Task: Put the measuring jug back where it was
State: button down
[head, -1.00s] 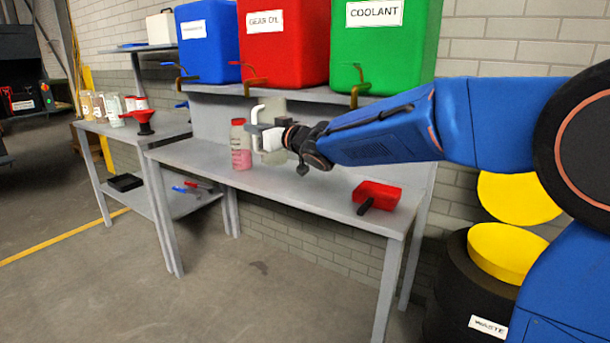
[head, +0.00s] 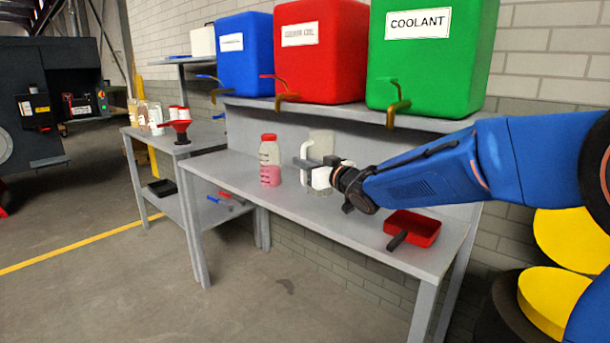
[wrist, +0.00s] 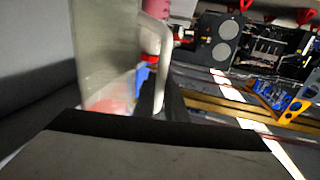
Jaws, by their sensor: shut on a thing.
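The measuring jug (head: 321,148) is pale and translucent, with a white handle. In the head view it looks upright at the lower bench (head: 240,178), right of the red-capped bottle; whether its base touches the bench I cannot tell. My gripper (head: 311,164) is shut on the jug's handle, and its fingers partly cover the jug. In the wrist view the jug's wall (wrist: 105,50) fills the left side, close to my gripper. Its handle (wrist: 160,38) runs down to the dark fingers.
The red-capped bottle (head: 270,162) with pink liquid stands just left of the jug. A red scoop-like tray (head: 414,226) lies at the bench's right end. Above are a shelf and blue, red and green (head: 432,60) tanks with taps. The bench front is clear.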

aim_at(304, 183)
jog(key=shift+f, duration=1.7)
jog(key=c, duration=1.8)
grip_release()
jog(key=shift+f, duration=0.1)
jog(key=v, duration=1.2)
jog(key=shift+s+d, duration=0.1)
jog(key=shift+d, duration=0.05)
